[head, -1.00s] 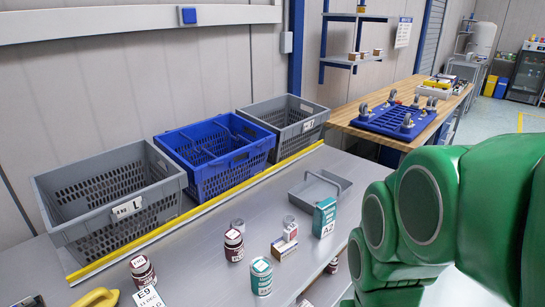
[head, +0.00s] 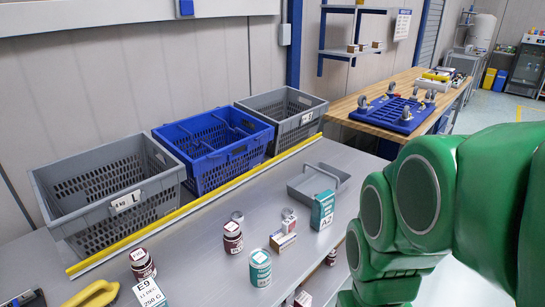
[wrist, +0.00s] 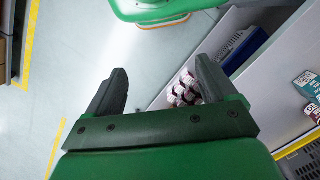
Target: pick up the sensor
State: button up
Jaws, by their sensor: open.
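I cannot tell which item is the sensor; nothing in view is clearly one. On the grey bench stand small goods: a teal box (head: 322,210), a teal jar (head: 260,268), dark red jars (head: 233,238) and (head: 142,264), a small white and red carton (head: 283,240) and a white label box marked E9 (head: 149,292). My gripper (wrist: 160,72) is open and empty in the wrist view, its two dark fingers apart over the floor beside the bench. In the head view my green arm fills the right side and the gripper does not show.
Two grey crates (head: 112,218) and (head: 318,112) flank a blue crate (head: 190,165) along the yellow strip (head: 200,205). A grey tray (head: 318,172) lies on the bench. A lower shelf holds several red and white jars (wrist: 185,88).

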jog(key=w+r+m+t, duration=0.1)
jog(key=w+r+m, duration=0.25)
jog(key=w, duration=0.75)
jog(key=m+t+y, duration=0.1)
jog(key=m+t, duration=0.1)
jog(key=m, duration=2.2)
send_over(290, 219)
jog(key=shift+n, duration=0.25)
jog(key=f, duration=1.1)
jog(key=shift+s+d, duration=0.1)
jog(key=shift+d, duration=0.1)
jog(key=shift+f, duration=0.15)
jog(key=shift+a+f, duration=0.15)
jog(key=shift+f, duration=1.7)
jog(key=shift+a+f, duration=0.15)
jog(key=shift+f, duration=1.65)
